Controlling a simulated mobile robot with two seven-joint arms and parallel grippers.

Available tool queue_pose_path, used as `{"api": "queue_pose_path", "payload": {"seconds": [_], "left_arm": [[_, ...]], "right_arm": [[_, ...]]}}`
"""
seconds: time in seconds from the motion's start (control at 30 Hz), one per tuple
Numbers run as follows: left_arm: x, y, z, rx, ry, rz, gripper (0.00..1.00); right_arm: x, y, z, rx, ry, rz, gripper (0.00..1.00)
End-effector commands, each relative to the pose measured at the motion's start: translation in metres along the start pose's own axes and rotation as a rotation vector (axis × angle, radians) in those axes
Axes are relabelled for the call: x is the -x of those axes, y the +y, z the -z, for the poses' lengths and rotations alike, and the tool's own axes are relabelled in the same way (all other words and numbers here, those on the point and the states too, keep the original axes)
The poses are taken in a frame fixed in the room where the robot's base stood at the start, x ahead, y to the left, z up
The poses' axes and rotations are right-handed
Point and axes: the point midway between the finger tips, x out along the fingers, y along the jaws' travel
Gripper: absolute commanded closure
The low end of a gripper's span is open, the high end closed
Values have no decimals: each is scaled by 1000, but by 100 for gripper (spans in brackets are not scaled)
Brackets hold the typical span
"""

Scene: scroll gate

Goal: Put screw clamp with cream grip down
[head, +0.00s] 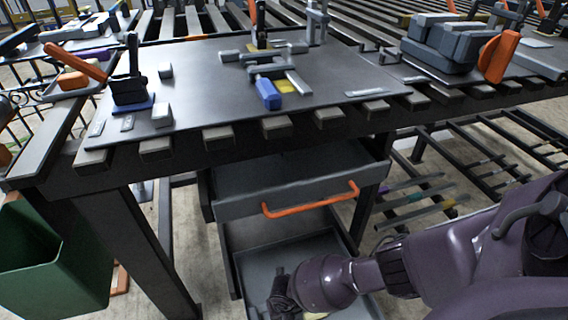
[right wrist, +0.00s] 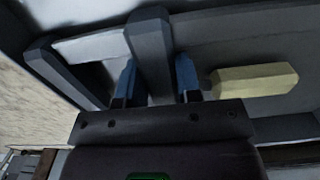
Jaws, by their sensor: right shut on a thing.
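The screw clamp (right wrist: 151,50) is grey, with a cream grip (right wrist: 255,80) pointing right in the right wrist view. My right gripper (right wrist: 158,80) has its blue fingertips on both sides of the clamp's grey bar and is shut on it. In the head view my purple right arm reaches in from the right, and the right gripper (head: 281,295) is low over the open lower drawer (head: 262,256). A bit of cream shows below the wrist there; the rest of the clamp is mostly hidden. I cannot tell whether the clamp touches the drawer floor. My left gripper is not in view.
An upper drawer with an orange handle (head: 311,200) is pulled out above the lower one. The workbench (head: 205,88) above holds a blue-gripped clamp (head: 268,93) and other tools. A green bin (head: 50,265) stands at the left. Loose rods lie on the rack at right.

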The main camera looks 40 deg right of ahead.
Motion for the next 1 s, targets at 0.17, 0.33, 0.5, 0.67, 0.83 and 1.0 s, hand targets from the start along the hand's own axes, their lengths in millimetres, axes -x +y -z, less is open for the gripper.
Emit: {"api": "queue_pose_path", "payload": {"seconds": [0.17,0.33,0.5,0.67,0.83,1.0], "left_arm": [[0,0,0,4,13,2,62],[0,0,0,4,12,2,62],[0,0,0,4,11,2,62],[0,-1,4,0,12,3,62],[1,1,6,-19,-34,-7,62],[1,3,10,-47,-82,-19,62]], "right_arm": [[-3,0,1,0,1,1,61],[-3,0,0,0,1,0,43],[-3,0,0,0,1,1,43],[2,0,-1,0,-2,0,43],[31,2,-5,2,-9,-5,43],[67,3,-6,2,-13,-6,43]]}}
